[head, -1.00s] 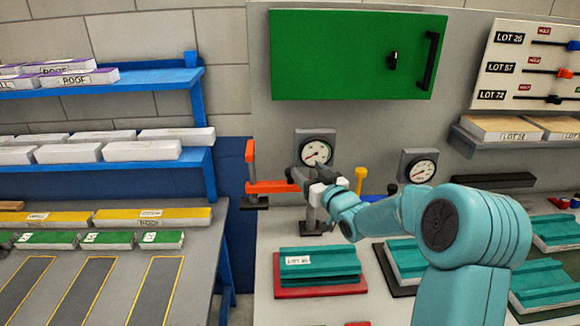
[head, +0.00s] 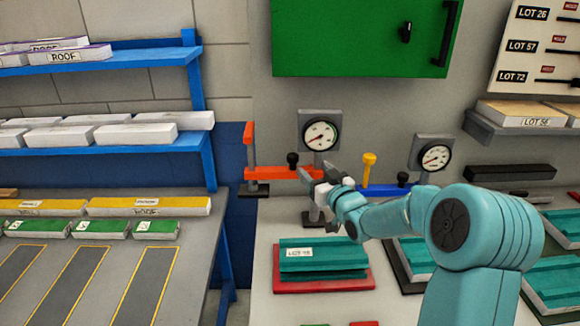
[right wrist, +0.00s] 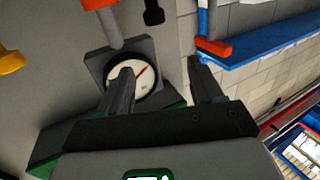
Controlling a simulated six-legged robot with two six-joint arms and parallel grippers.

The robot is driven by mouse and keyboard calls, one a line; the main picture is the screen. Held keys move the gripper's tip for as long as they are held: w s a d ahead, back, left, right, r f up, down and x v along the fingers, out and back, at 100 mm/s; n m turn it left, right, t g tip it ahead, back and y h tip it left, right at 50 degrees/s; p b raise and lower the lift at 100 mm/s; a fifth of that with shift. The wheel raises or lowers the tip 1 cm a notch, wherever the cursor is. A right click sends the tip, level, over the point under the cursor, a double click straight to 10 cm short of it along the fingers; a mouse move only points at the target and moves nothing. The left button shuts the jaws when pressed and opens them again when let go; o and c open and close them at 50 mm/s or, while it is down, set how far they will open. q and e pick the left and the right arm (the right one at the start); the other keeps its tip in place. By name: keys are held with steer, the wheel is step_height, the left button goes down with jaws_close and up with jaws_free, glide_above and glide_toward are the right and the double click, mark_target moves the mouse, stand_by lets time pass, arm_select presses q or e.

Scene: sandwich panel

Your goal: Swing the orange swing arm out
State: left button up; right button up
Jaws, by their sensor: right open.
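The orange swing arm (head: 275,173) runs left to right in front of the grey wall in the head view. An upright orange piece (head: 249,145) rises at its left end, and a black knob (head: 292,160) stands near its right end. My right gripper (head: 317,172) is at the arm's right end, below the left gauge, and partly hides that end. In the right wrist view the jaws (right wrist: 160,68) are apart with nothing held between them. The orange upright also shows there (right wrist: 213,46), beyond the right finger. Contact with the arm cannot be told. My left gripper is not in view.
The left gauge (head: 320,136) is close behind my right gripper. A blue arm (head: 385,190) with a yellow handle (head: 369,165) lies to the right. A red tray (head: 322,284) with a teal panel is below. A blue shelf rack (head: 190,148) stands at the left.

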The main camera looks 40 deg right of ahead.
step_height(320, 180, down, 3)
steer(key=b, duration=0.2)
steer(key=p, duration=0.6)
glide_toward(290, 154)
steer(key=x, duration=0.9)
steer(key=shift+s+d+f, duration=0.1)
steer(key=shift+d+f, duration=0.05)
steer(key=shift+d, duration=0.1)
steer(key=shift+x, duration=0.9)
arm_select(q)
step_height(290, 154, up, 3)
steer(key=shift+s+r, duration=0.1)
arm_select(e)
steer(key=shift+f, duration=0.1)
steer(key=shift+s, duration=0.1)
jaws_close()
